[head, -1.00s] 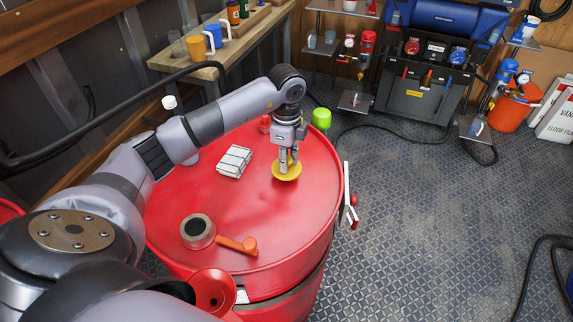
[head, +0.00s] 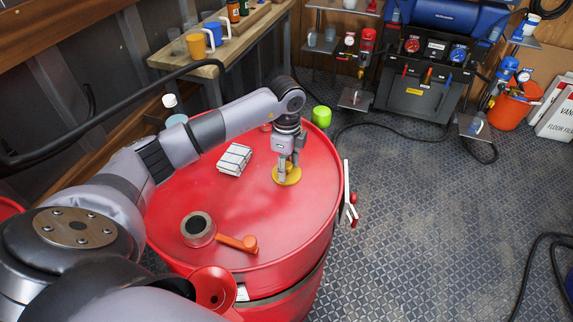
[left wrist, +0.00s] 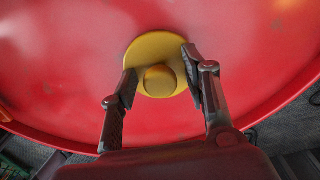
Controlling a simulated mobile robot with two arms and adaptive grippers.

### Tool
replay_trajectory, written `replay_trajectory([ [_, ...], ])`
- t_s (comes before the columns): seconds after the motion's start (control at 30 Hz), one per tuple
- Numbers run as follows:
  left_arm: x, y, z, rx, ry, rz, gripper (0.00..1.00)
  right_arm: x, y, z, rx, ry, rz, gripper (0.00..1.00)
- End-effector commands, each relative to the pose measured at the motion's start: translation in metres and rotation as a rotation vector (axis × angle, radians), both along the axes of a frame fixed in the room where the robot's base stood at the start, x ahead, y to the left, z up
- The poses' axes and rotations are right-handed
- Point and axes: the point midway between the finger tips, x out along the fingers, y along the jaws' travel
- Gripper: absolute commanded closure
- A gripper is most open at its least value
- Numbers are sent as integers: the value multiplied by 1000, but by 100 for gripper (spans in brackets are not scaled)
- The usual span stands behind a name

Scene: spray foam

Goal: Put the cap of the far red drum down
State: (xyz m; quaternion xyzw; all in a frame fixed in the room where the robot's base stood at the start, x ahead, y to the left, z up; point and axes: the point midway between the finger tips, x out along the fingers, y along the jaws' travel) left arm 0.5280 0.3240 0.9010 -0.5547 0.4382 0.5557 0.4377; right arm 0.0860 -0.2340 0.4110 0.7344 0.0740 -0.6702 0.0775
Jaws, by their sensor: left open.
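The yellow cap (head: 288,180) lies flat on the top of the red drum (head: 240,215), towards its right side. It is a round disc with a raised knob, and it also shows in the left wrist view (left wrist: 158,48). My left gripper (head: 288,174) points down over the cap. Its fingers are spread on either side of the cap's knob, with a gap to the knob in the left wrist view. It is open and holds nothing. My right gripper does not show.
On the drum lid are a white ribbed pack (head: 234,159), a roll of tape (head: 198,229) and an orange-handled tool (head: 238,244). A green item (head: 321,117) stands at the back edge. A red funnel-like piece (head: 213,289) is at the front. The lid's middle is clear.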

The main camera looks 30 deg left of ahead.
Motion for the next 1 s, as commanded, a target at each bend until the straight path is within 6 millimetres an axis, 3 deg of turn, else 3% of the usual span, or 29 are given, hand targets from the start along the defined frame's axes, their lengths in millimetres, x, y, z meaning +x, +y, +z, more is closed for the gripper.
replay_trajectory([
  [0.2, 0, 0, 1, 0, 0, 0, 57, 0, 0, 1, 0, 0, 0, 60],
  [0.37, 1, 0, 14, 0, -4, 0, 57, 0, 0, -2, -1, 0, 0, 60],
  [0.8, 1, 0, 102, 0, -4, -1, 57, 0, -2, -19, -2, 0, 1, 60],
  [1.0, 1, 0, 121, -1, -1, 0, 57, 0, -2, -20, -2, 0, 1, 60],
])
